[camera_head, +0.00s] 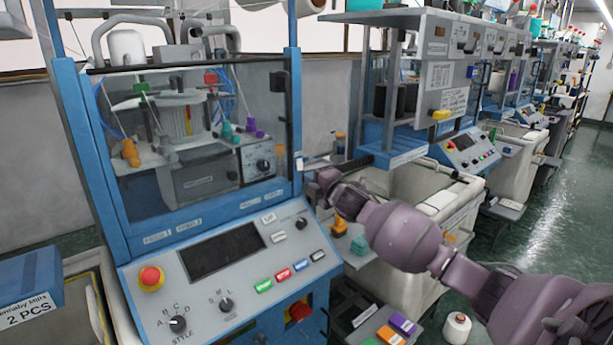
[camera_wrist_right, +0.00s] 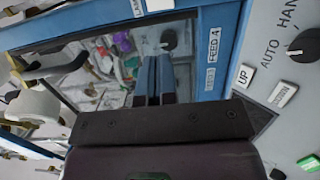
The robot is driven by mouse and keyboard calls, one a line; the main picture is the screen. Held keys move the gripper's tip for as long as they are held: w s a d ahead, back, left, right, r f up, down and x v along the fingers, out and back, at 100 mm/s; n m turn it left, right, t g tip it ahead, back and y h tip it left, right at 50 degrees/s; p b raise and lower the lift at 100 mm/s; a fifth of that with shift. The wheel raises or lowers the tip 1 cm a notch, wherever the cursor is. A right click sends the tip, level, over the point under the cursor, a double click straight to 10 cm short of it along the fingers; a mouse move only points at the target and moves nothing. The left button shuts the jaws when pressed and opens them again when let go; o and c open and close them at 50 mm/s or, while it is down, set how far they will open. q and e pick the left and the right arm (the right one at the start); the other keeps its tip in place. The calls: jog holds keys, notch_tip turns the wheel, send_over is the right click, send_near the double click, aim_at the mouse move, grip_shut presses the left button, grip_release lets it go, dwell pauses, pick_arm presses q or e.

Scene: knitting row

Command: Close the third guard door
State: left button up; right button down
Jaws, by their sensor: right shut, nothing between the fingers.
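A clear guard door (camera_head: 140,205) in a blue frame fronts the nearest knitting machine, at the left of the head view. It appears to lie across the opening; a small gap cannot be ruled out. The door pane also shows in the right wrist view (camera_wrist_right: 110,62), with a dark knob behind it. My right gripper (camera_head: 312,188) is at the right side of the blue frame, shut and empty. Its fingers (camera_wrist_right: 155,80) point towards the pane in the right wrist view; contact cannot be told. My left gripper is out of view. Which door is third is not marked.
A control panel (camera_head: 225,265) with a red emergency stop (camera_head: 151,278) slopes out below the door. More machines (camera_head: 440,85) stand in a row to the right. A tray with coloured blocks (camera_head: 390,335) sits low. The green floor is open at right.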

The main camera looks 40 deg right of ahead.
jog(key=s, duration=0.7)
jog(key=shift+d+f, duration=0.15)
jog(key=shift+d, duration=0.05)
jog(key=s+a+f+m+g, duration=0.1)
jog(key=s+a+f+m, duration=0.25)
jog(key=f, duration=0.25)
jog(key=s+a+f+m+g+y, duration=0.1)
jog(key=s+a+f+m, duration=0.1)
jog(key=a+f+m, duration=0.3)
jog(key=s+a+f+m, duration=0.1)
jog(key=s+a+f, duration=0.2)
jog(key=f, duration=0.4)
jog(key=s+a+f+m+g, duration=0.2)
jog(key=s+a+f, duration=0.3)
jog(key=s, duration=0.5)
jog(key=s+a+f+m+g, duration=0.2)
jog(key=s+a+f+m, duration=0.2)
jog(key=s+f, duration=0.5)
jog(key=shift+s+a+f+m, duration=0.4)
jog(key=shift+a+f, duration=0.25)
jog(key=shift+a, duration=0.3)
